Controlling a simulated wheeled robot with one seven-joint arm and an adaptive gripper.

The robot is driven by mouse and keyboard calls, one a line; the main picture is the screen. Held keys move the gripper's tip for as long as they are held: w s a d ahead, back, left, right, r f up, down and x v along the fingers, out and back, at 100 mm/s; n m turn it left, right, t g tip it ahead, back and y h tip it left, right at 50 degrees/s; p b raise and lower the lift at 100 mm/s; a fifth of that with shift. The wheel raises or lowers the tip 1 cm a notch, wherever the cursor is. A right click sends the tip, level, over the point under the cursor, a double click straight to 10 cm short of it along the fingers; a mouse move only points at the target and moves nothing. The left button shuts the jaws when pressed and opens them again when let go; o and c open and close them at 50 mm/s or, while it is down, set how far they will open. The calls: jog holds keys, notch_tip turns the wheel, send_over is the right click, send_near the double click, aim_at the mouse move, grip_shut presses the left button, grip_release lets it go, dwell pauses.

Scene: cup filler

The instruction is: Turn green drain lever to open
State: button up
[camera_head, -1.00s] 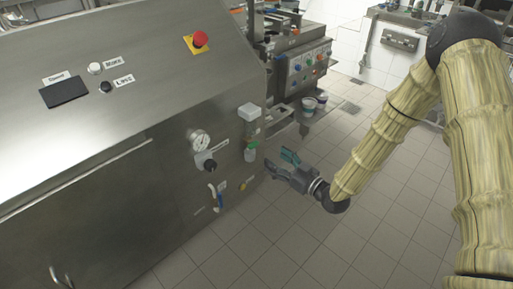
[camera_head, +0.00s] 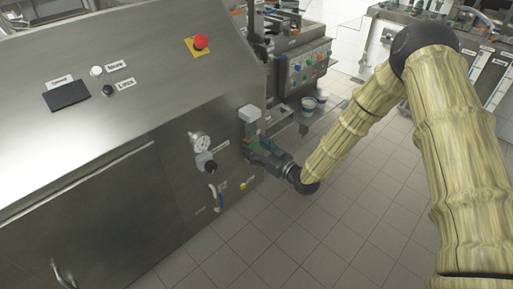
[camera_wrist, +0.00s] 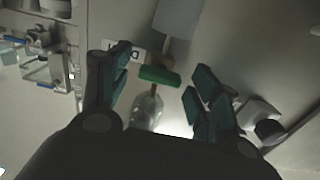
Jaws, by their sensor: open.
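The green drain lever (camera_wrist: 159,75) is a short green bar on the steel machine panel in the wrist view. It lies about level across the picture, with a glass or metal bowl-like part (camera_wrist: 147,108) below it. My gripper (camera_wrist: 157,85) is open, its dark green fingers on the left and right of the lever with gaps on both sides. In the head view my gripper (camera_head: 256,147) is at the panel, below a pale box, and covers most of the lever there. I cannot tell whether a finger touches it.
A gauge (camera_head: 200,142) and a black knob (camera_head: 210,166) sit left of my gripper. A blue-handled lever (camera_head: 218,196) is lower on the panel. A red emergency button (camera_head: 201,41) is above. White cups (camera_head: 309,104) stand at right. The tiled floor in front is clear.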

jog(key=c, duration=1)
jog(key=shift+m+b, duration=0.95)
jog(key=shift+m, duration=1.35)
jog(key=o, duration=1)
